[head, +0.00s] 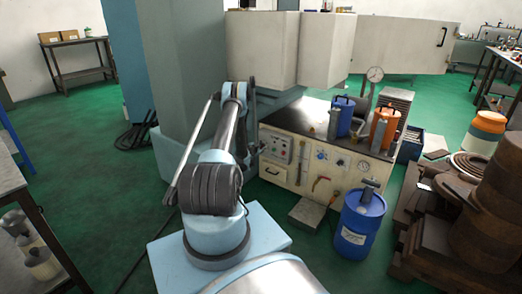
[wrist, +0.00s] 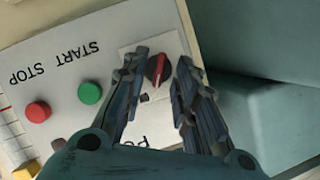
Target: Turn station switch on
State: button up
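The station switch (wrist: 157,69) is a red rotary knob on a pale plate in the wrist view. My gripper (wrist: 158,72) has its two dark fingers apart, one on each side of the knob. A gap shows between the knob and each finger, more clearly on the right. Whether the fingertips reach down to the panel I cannot tell. The label below the knob is partly hidden by my gripper. In the head view the control panel (head: 276,148) is on the left of the cream cabinet's front; my arm hides the switch there.
A green START button (wrist: 90,93) and a red STOP button (wrist: 38,111) sit left of the switch. A pale blue-grey surface (wrist: 270,110) lies right of the panel. In the head view, a blue drum (head: 360,222) stands before the cabinet (head: 290,178).

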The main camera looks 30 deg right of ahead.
jog(key=shift+r, duration=4.95)
